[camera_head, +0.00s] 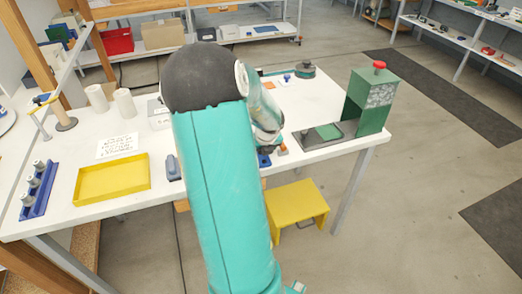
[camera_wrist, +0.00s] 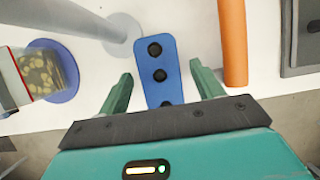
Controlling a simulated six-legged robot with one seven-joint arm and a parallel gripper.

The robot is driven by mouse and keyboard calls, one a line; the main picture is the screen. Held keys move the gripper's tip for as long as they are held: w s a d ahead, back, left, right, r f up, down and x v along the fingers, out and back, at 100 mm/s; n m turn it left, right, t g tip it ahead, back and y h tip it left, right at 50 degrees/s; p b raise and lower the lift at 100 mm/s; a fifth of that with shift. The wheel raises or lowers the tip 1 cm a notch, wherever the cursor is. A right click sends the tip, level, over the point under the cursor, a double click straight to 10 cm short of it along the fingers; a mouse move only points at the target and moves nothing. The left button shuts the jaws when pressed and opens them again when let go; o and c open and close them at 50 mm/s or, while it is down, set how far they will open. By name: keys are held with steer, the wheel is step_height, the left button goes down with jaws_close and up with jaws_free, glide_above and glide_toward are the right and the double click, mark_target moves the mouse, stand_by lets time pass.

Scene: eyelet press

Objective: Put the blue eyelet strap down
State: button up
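The blue eyelet strap (camera_wrist: 158,72) shows in the wrist view as a flat blue piece with black round eyelets, on the white table top. My gripper (camera_wrist: 160,68) has its two green fingers spread, one on each side of the strap, with a visible gap to each edge. The strap's near end is hidden behind the gripper body. In the head view my arm covers most of this spot; a small blue piece (camera_head: 264,160) shows at the table's front edge, probably the strap.
An orange bar (camera_wrist: 233,45) lies right of the strap, and a grey post (camera_wrist: 90,18) stands to the left. A clear container of brass bits (camera_wrist: 38,75) is farther left. The green press (camera_head: 372,100) stands at the table's right end. A yellow tray (camera_head: 112,180) lies left.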

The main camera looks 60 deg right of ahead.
steer(key=shift+r, duration=0.1)
steer(key=shift+r, duration=0.3)
steer(key=v, duration=1.1)
steer(key=shift+s+r, duration=0.15)
steer(key=shift+r, duration=0.1)
steer(key=shift+a, duration=0.1)
